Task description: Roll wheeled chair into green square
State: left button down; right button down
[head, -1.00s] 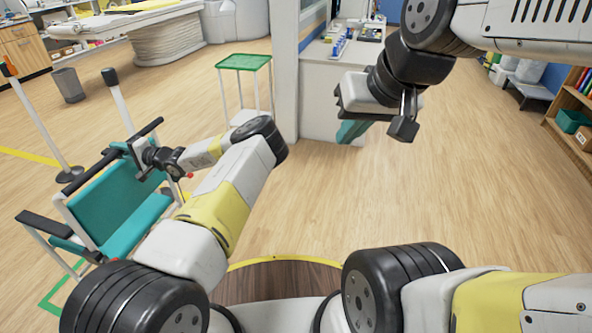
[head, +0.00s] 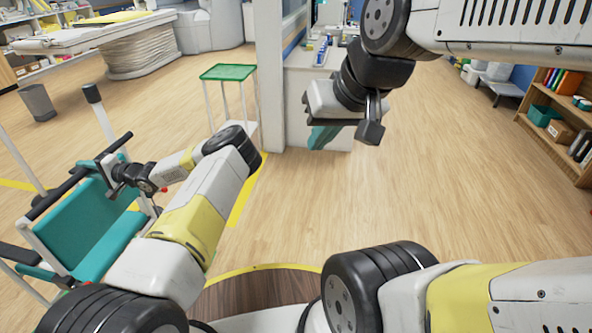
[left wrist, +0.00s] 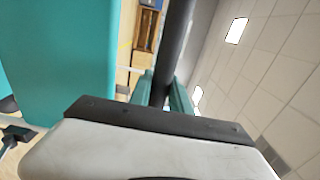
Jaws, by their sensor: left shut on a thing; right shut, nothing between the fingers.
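The wheeled chair (head: 72,232), with a teal seat and back and dark armrests, stands at the left edge of the head view, partly cut off. My left gripper (head: 108,168) is shut on the dark bar at the top of its back. In the left wrist view, the dark bar (left wrist: 177,45) runs between the teal fingers (left wrist: 162,92), beside the teal back (left wrist: 60,50). My right gripper (head: 323,137) is shut and empty, raised over the floor at the centre right. I cannot clearly make out the green square now; the chair's wheels are hidden.
A white stand with a green tray (head: 228,72) and a white counter (head: 318,80) are ahead. A post (head: 100,118) stands beyond the chair. A grey bin (head: 38,102) is at far left, a bookshelf (head: 560,120) at right. The wooden floor (head: 450,170) between is clear.

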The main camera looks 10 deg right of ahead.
pick_arm(q)
jog(key=shift+d, duration=0.3)
jog(key=shift+a+f, duration=0.1)
jog(key=c, duration=1.1)
grip_release()
